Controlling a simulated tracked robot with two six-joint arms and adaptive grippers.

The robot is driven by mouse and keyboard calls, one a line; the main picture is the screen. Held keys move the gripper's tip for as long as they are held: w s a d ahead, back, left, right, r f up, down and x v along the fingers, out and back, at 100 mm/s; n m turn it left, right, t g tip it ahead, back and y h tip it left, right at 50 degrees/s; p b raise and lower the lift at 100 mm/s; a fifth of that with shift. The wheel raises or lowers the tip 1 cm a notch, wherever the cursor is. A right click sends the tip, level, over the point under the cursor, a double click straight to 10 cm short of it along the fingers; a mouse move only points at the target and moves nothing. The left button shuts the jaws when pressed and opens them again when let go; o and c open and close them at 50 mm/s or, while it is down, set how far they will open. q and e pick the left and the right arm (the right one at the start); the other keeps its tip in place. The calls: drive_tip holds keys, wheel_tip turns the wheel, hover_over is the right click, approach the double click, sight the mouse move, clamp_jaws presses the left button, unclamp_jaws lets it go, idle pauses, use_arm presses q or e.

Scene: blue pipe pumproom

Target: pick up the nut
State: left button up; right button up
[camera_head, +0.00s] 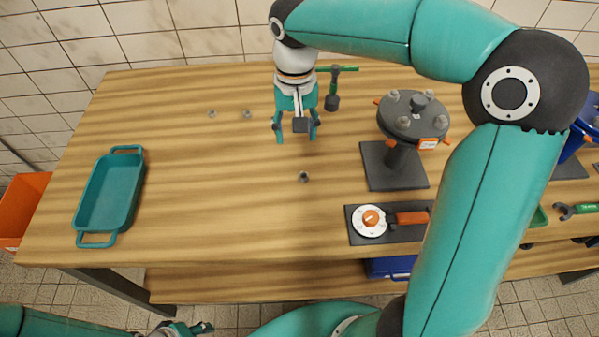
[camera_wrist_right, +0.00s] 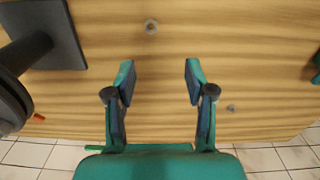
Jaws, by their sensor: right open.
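A small grey nut (camera_head: 303,177) lies on the wooden table near its middle. Two more small grey nut-like pieces, one (camera_head: 247,114) and another (camera_head: 211,113), lie farther back to the left. My right gripper (camera_head: 297,138) is open and empty, pointing down over the table behind the middle nut. In the right wrist view, a nut (camera_wrist_right: 151,26) lies beyond the open fingertips (camera_wrist_right: 158,72), and another piece (camera_wrist_right: 231,107) lies beside the right finger. My left gripper (camera_head: 190,328) shows only partly at the bottom edge, below the table; its jaws are unclear.
A teal tray (camera_head: 78,209) stands at the left. A dark flanged stand (camera_head: 397,165) stands right of my right gripper, with a plate carrying an orange-centred white disc (camera_head: 369,221) in front. The table's left middle is clear.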

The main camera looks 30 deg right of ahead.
hover_over(303, 178)
drive_tip(key=f, duration=0.9)
drive_tip(key=shift+a+f, duration=0.2)
drive_tip(key=shift+a, duration=0.15)
drive_tip(key=shift+d+f+p, duration=0.2)
drive_tip(key=shift+f+p, duration=0.1)
drive_tip(key=shift+f, duration=1.1)
drive_tip(key=shift+d+f+p, duration=0.15)
drive_tip(key=shift+f+p, duration=0.1)
drive_tip(key=shift+f, duration=1.15)
clamp_jaws()
